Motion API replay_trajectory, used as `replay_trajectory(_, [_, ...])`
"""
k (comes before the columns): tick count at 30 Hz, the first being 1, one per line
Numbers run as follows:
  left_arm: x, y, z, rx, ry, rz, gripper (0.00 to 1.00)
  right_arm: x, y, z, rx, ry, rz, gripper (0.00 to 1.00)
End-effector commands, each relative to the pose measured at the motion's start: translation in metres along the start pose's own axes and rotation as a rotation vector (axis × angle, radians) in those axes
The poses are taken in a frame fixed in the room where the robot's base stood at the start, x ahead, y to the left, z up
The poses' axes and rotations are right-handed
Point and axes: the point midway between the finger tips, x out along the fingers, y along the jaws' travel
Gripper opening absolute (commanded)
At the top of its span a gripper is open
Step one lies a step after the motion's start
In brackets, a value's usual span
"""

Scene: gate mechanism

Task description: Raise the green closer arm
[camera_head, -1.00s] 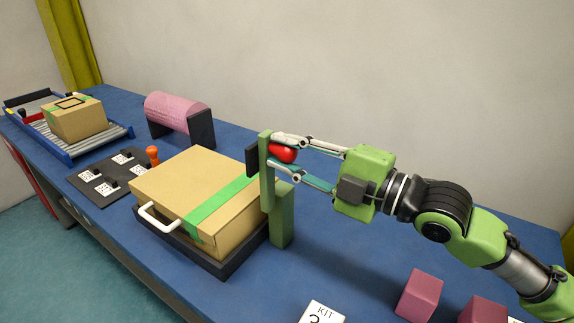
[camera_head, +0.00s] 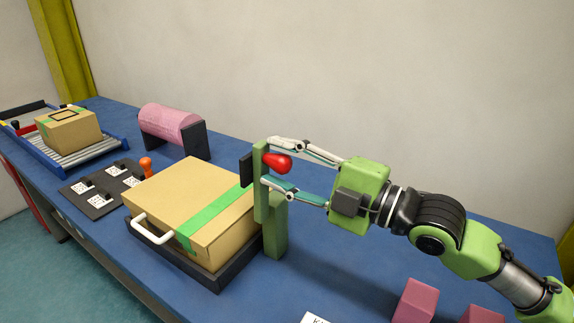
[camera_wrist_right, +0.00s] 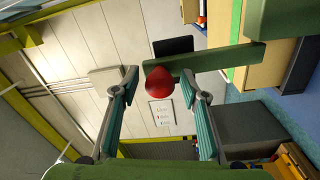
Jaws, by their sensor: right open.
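The green closer arm (camera_head: 261,190) stands upright on a green post (camera_head: 275,238) at the right side of a closed cardboard box. A red knob (camera_head: 278,163) sticks out near its upper end, and a black pad (camera_head: 246,170) is on its far side. My right gripper (camera_head: 267,161) is open, with one finger above and one below the knob. In the right wrist view the red knob (camera_wrist_right: 158,81) lies between the open fingertips (camera_wrist_right: 159,76), with clear space on both sides. The closer arm also shows there as a green bar (camera_wrist_right: 215,62). My left gripper is not in view.
The cardboard box (camera_head: 165,203) with green tape sits in a black tray (camera_head: 213,278) with a white handle. A black panel (camera_head: 97,205), a pink roll (camera_head: 170,122) and a conveyor (camera_head: 85,155) with another box are to the left. Pink blocks (camera_head: 414,302) lie at front right.

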Motion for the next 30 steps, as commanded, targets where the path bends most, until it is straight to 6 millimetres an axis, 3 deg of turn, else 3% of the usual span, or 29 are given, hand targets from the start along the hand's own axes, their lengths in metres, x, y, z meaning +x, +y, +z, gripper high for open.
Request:
replay_trajectory(5, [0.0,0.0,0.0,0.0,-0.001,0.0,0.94,-0.009,0.0,0.001,-0.002,-0.002,-0.001,0.41])
replay_trajectory(27, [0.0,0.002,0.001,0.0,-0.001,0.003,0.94,-0.098,0.001,0.001,-0.004,-0.005,-0.001,0.41])
replay_trajectory(30, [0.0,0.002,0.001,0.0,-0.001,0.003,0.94,-0.1,0.001,0.0,-0.009,-0.003,0.0,0.41])
